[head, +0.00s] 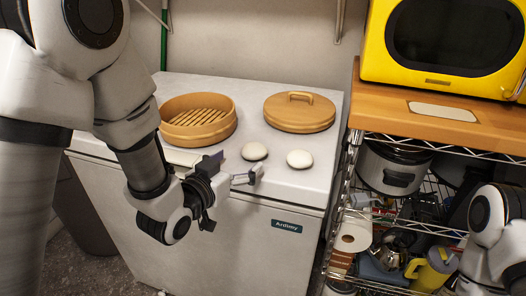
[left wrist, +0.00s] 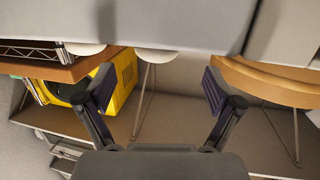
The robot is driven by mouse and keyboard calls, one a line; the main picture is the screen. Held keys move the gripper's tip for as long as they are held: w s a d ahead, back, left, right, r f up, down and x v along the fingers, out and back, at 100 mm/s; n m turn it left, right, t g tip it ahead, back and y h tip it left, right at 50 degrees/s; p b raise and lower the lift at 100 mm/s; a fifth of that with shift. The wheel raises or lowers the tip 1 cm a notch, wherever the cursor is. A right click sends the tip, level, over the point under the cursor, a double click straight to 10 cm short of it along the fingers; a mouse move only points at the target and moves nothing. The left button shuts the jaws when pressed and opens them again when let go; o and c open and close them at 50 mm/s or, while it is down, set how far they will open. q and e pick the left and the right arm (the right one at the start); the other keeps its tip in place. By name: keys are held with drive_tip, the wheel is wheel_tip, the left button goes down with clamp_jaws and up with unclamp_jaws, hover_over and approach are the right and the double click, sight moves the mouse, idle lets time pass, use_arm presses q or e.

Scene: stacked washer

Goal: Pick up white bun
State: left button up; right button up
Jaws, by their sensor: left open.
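Two white buns lie on the white top of the chest freezer: a left bun (head: 254,151) and a right bun (head: 299,159). My left gripper (head: 236,168) is open and empty at the freezer's front edge, just in front of the left bun and apart from both. The left wrist view is upside down; my open fingers (left wrist: 160,89) stand wide apart with nothing between them. There, one bun (left wrist: 155,55) shows between the fingers, farther off, and the other bun (left wrist: 86,49) shows to the left. My right gripper is out of view.
A round bamboo steamer base (head: 198,122) stands open behind my left gripper. Its lid (head: 299,112) lies behind the buns. A wire rack (head: 352,180) with a wooden top, bearing a yellow microwave (head: 440,40), stands at the right.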

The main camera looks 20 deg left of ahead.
sight(249, 154)
use_arm(q)
drive_tip(key=x, duration=0.7)
drive_tip(key=shift+w+d, duration=0.2)
drive_tip(key=shift+d, duration=0.05)
drive_tip(key=shift+s+r, duration=0.1)
drive_tip(key=shift+a, duration=0.1)
drive_tip(key=c, duration=1.3)
